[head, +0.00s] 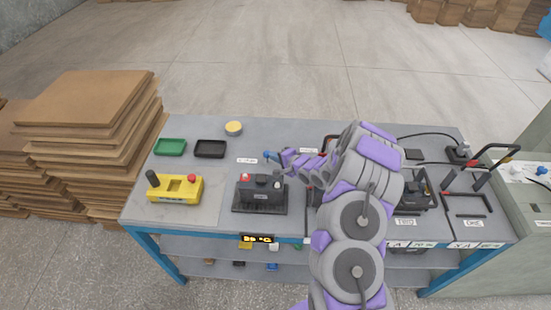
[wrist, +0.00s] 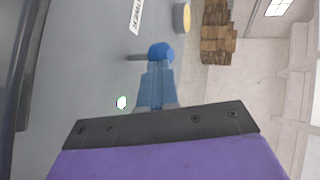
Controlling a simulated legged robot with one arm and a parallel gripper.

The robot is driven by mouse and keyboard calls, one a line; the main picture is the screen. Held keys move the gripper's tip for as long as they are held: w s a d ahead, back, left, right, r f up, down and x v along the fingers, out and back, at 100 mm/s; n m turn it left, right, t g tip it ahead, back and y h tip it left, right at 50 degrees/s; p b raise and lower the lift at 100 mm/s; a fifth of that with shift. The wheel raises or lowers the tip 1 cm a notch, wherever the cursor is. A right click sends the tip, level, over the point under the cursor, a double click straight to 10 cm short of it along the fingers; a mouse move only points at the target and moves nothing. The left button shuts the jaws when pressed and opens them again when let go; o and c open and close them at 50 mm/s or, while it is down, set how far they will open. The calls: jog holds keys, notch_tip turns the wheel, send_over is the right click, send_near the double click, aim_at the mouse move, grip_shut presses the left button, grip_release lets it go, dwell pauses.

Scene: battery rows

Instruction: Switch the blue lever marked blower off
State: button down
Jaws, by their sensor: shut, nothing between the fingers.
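The blue lever's round knob (wrist: 161,52) is just beyond my fingertips in the wrist view, on a thin grey shaft that runs left to the grey surface. A white label (wrist: 136,15) ending in "WER" lies beside it. In the head view the knob (head: 267,155) shows at the tip of my gripper (head: 284,156), right of a small white label (head: 247,161). In the wrist view my gripper (wrist: 157,72) is shut, with its bluish fingers together and nothing between them. The fingertips are right at the knob; I cannot tell whether they touch.
A black box with a red button (head: 262,190) and a yellow control box (head: 175,188) stand left of my arm. Green (head: 170,147) and black (head: 210,149) trays and a yellow round thing (head: 234,128) lie further back. My arm hides part of the bench.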

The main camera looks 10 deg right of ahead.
jog(key=shift+r, duration=0.1)
jog(key=shift+a+r+p, duration=0.1)
jog(key=shift+r+p, duration=0.55)
jog(key=shift+p, duration=0.25)
jog(key=p+v, duration=0.1)
jog(key=v, duration=0.6)
jog(key=shift+s, duration=0.2)
jog(key=shift+d, duration=0.3)
